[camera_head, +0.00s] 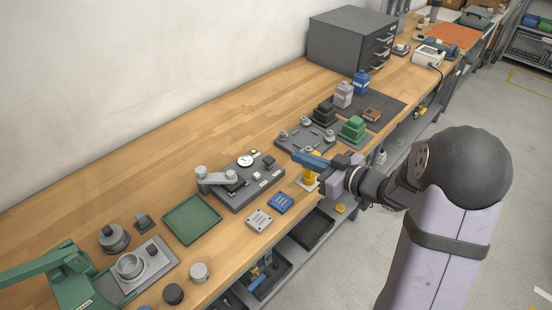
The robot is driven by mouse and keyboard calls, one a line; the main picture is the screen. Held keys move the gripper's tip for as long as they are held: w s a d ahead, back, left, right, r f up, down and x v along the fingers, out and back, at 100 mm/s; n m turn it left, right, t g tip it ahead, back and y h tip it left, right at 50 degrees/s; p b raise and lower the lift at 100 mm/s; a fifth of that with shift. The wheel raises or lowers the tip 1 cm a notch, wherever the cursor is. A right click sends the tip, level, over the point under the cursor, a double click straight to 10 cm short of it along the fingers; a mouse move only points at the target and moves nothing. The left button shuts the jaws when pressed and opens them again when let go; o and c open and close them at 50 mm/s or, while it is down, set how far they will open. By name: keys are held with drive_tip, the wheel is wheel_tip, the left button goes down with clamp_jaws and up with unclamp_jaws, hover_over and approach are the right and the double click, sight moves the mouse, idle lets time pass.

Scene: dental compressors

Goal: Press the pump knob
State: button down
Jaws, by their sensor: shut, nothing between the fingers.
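A yellow upright part (310,178) stands on a pale base near the front edge of the bench, partly hidden behind my gripper. It may be the pump, but I cannot make out a separate knob on it. My gripper (301,157) has blue fingers, is shut and empty, and points left across the bench. In the picture the fingers cross the upper part of the yellow piece. I cannot tell whether they touch it or are above it.
A grey fixture with a dial (246,160) stands left of my gripper. A dark plate with knobs (290,141) and green stacked blocks (352,130) are close behind. A blue block (280,203) and green tray (192,220) are at lower left. The wooden bench (190,135) is clear along the wall.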

idle(0.3)
drive_tip(key=p, duration=0.2)
hover_over(272, 163)
drive_tip(key=s+d, duration=0.1)
wheel_tip(272, 163, down, 2)
wheel_tip(272, 163, down, 2)
drive_tip(key=shift+w+f, duration=0.1)
drive_tip(key=shift+f, duration=0.1)
drive_tip(key=shift+d+f+p, duration=0.1)
drive_tip(key=shift+f+p, duration=0.35)
drive_tip(key=shift+f, duration=0.55)
drive_tip(key=shift+f, duration=0.1)
wheel_tip(272, 163, down, 2)
drive_tip(key=shift+b, duration=0.95)
